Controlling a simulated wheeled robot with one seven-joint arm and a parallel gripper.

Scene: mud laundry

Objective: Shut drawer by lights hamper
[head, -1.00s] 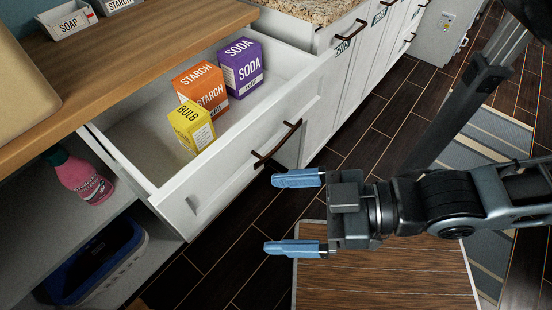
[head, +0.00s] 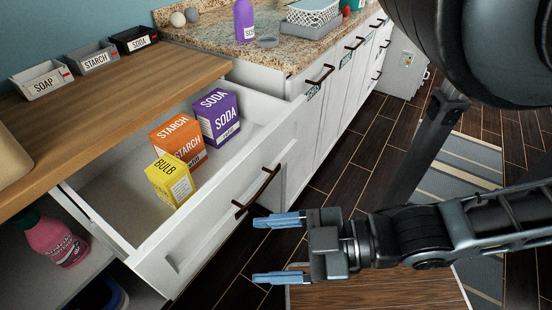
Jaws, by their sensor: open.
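A white drawer (head: 205,225) is pulled out under the wooden counter, with a dark bar handle (head: 257,192) on its front. Inside it stand a yellow bulb box (head: 171,181), an orange starch box (head: 178,143) and a purple soda box (head: 217,117). My gripper (head: 279,249) is open and empty, in front of the drawer face and just below and right of the handle in the picture. I cannot tell whether the upper finger touches the drawer front. No lights hamper is clearly identifiable.
The wooden counter (head: 120,92) holds soap (head: 40,82), starch (head: 95,57) and soda trays (head: 133,40). A granite counter (head: 285,52) with bottles and baskets is behind. A pink bottle (head: 55,240) stands on the shelf at lower left. Dark floor lies right of the drawer.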

